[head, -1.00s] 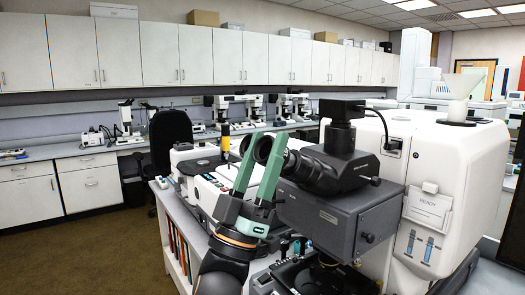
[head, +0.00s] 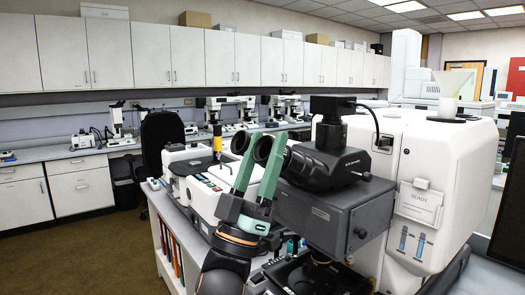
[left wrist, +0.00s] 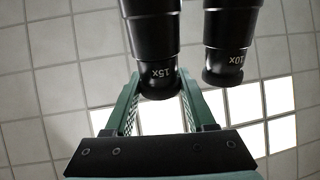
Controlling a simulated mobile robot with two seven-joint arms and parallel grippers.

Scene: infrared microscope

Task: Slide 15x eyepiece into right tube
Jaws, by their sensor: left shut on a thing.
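The 15x eyepiece (left wrist: 158,72) is a black cylinder with white "15x" lettering, between the green fingers of my left gripper (left wrist: 160,92) in the left wrist view. The gripper is shut on it. In the head view my left gripper (head: 262,160) reaches up from below, its fingers around the eyepiece at the binocular head (head: 325,165) of the dark grey microscope. The 10x eyepiece (left wrist: 223,60) is beside it, apart from the fingers. The 15x eyepiece lines up with a black barrel above it; how deep it sits I cannot tell. My right gripper is not in view.
The white microscope cabinet (head: 440,160) fills the right side. A white instrument (head: 200,180) with buttons stands behind my left gripper. A dark chair (head: 165,145) and lab benches are farther back. Open floor (head: 90,240) lies at the left.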

